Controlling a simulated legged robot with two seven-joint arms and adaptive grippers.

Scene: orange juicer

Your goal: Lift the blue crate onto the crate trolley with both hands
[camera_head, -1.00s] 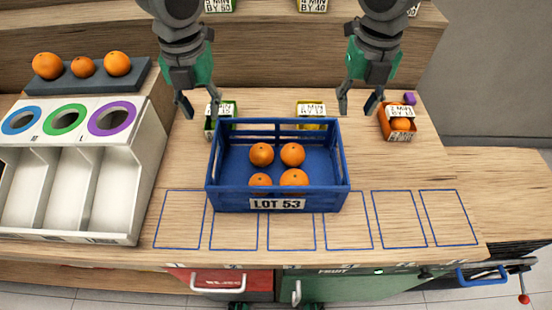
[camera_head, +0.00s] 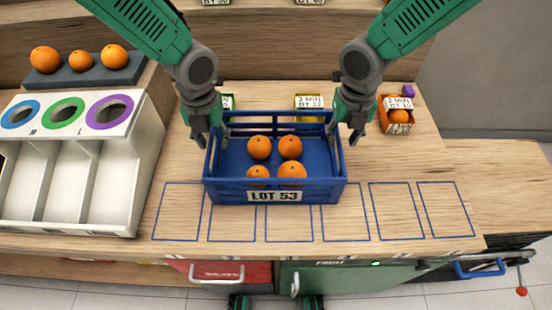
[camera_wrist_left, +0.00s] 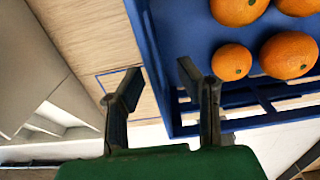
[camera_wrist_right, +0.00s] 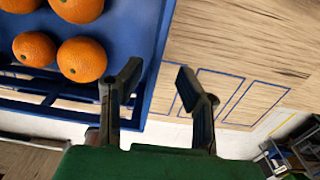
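The blue crate (camera_head: 325,190), labelled LOT 53, stands on the wooden counter with several oranges (camera_head: 290,147) inside. My left gripper (camera_head: 212,138) is at the crate's left side wall. In the left wrist view its open fingers (camera_wrist_left: 158,88) straddle that wall (camera_wrist_left: 152,55), one outside and one inside. My right gripper (camera_head: 346,138) is at the right side wall. In the right wrist view its open fingers (camera_wrist_right: 158,85) straddle that wall (camera_wrist_right: 157,55) likewise. Contact with the walls cannot be told. No crate trolley can be clearly identified.
A white sorting bin (camera_head: 140,165) with coloured rings stands left of the crate. Small labelled boxes stand behind, one orange box (camera_head: 397,122) at the right. Blue outlined slots (camera_head: 395,212) on the counter front are empty. A dark frame with a blue handle (camera_head: 480,269) is at lower right.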

